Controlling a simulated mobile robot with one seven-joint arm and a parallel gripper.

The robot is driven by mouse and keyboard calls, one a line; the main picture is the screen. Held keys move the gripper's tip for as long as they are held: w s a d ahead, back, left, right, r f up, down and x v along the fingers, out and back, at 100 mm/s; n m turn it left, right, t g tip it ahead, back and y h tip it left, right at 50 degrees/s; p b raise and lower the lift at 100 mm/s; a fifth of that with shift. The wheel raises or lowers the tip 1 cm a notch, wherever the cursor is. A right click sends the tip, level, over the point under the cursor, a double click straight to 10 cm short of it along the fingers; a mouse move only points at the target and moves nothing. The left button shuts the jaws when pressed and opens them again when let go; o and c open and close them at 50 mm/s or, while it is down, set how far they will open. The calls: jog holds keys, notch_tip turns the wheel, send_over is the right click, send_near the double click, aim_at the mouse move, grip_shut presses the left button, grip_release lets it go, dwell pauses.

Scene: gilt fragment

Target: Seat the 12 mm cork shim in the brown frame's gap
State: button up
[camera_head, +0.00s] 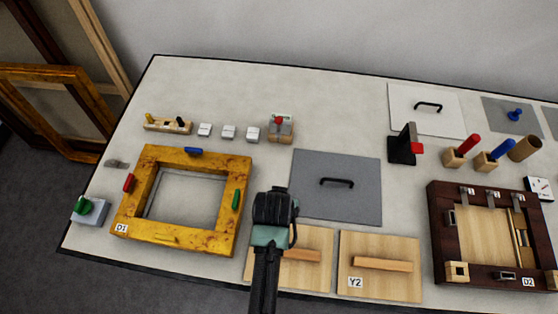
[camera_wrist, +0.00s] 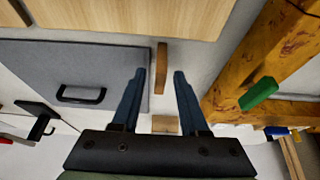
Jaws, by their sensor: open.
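The dark brown frame (camera_head: 437,235), labelled D2, lies at the right of the table in the head view. A narrow gap (camera_head: 516,240) shows along the right side of its inner panel. My gripper (camera_head: 273,207) is left of it, pointing down between the gilt frame and the grey panel. In the wrist view my gripper (camera_wrist: 160,73) is open. A thin brown strip (camera_wrist: 162,62), possibly the cork shim, shows between and beyond the fingertips. I cannot tell its thickness or whether a finger touches it. My gripper hides that spot in the head view.
The gilt frame (camera_head: 145,194), labelled D1, lies left of my gripper. The grey panel (camera_head: 355,203) with a black handle lies right. Two wooden boards with bar handles, one Y2 (camera_head: 380,287), line the front edge. A black stand (camera_head: 402,146) rises behind.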

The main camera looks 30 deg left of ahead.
jog(key=v, duration=1.1)
jog(key=shift+r, duration=0.3)
